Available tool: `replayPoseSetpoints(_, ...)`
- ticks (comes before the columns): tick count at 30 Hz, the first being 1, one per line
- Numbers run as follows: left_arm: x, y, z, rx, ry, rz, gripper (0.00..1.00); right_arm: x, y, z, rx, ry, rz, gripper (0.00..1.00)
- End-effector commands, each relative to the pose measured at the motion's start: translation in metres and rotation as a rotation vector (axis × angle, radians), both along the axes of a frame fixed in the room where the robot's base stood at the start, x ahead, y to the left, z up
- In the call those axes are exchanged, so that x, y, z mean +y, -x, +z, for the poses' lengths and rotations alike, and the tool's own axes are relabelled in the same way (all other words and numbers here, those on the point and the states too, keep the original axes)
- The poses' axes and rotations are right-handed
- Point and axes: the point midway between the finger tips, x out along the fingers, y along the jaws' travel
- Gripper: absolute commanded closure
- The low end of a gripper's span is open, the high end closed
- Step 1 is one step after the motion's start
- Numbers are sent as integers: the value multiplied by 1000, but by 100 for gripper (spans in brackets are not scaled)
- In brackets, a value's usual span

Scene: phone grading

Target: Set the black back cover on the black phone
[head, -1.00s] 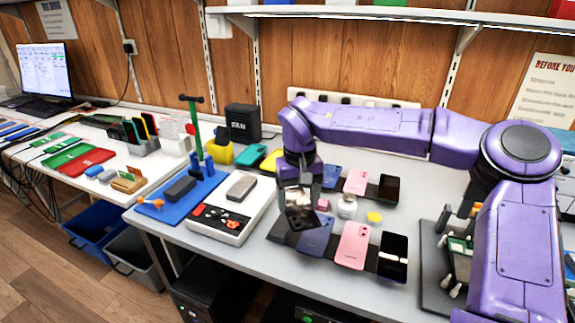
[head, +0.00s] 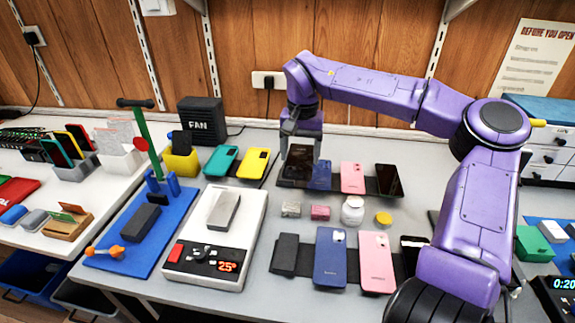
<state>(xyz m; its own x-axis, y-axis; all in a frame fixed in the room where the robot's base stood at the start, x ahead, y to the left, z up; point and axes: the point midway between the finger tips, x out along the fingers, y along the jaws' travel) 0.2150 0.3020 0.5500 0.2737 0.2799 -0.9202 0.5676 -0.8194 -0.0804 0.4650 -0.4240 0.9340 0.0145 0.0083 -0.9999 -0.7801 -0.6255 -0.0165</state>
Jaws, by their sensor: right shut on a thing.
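My right gripper (head: 298,165) is at the left end of the back row of phones, shut on a dark, flat thing that looks like the black back cover (head: 296,174). The fingers hide part of it, and I cannot tell whether it touches the surface below. A plain dark slab (head: 286,250), perhaps the black phone, lies at the left end of the front row. Glossy black phones lie at the right ends of the back row (head: 389,180) and front row (head: 412,244); my arm partly covers the front one. My left gripper is not in view.
Blue (head: 330,258) and pink (head: 376,262) phones lie in the front row. Small jars and boxes, including a white jar (head: 352,212), stand between the rows. A white heating plate (head: 222,258) and a blue mat (head: 119,256) lie to the left.

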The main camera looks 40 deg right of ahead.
Motion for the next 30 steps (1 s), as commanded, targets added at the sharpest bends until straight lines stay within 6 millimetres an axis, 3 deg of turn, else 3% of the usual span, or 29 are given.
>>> replayPoseSetpoints(7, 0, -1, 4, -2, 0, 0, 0, -29, -50, -27, 5, 4, -3, 60)
replayPoseSetpoints(15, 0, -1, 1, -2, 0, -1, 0, -48, -84, -72, 4, 2, -2, 60)
replayPoseSetpoints(22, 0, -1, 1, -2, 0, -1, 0, -56, -97, -89, 2, 2, -2, 60)
replayPoseSetpoints(27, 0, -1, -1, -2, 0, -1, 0, -55, -95, -117, 3, 0, -1, 60)
replayPoseSetpoints(30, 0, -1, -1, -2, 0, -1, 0, -54, -96, -117, 0, 0, -2, 60)
